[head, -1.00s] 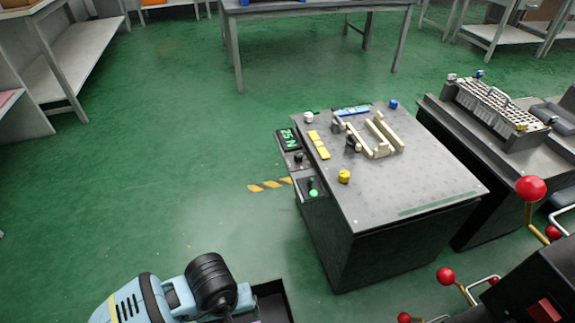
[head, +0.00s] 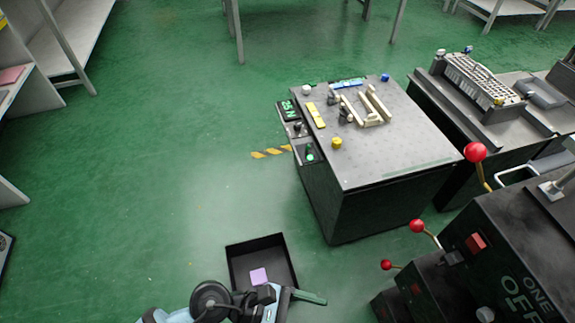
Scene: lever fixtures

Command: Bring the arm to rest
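My light-blue and black arm shows at the bottom edge, left of centre. Its end, with my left gripper (head: 268,296), is at the near edge of a black open tray (head: 236,262). The fingers are too small and overlapped to tell whether they are open or shut. My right gripper is out of view. Lever fixtures with red ball knobs (head: 475,152) stand at the right, on a dark housing (head: 515,235). Smaller red-knobbed levers (head: 417,226) sit lower on its left side. No gripper touches them.
A purple square (head: 259,275) lies in the tray. A grey-topped control cabinet (head: 390,150) stands at centre right, with a second machine (head: 490,100) beyond it. Shelving (head: 75,40) stands at far left. The green floor at left and centre is clear.

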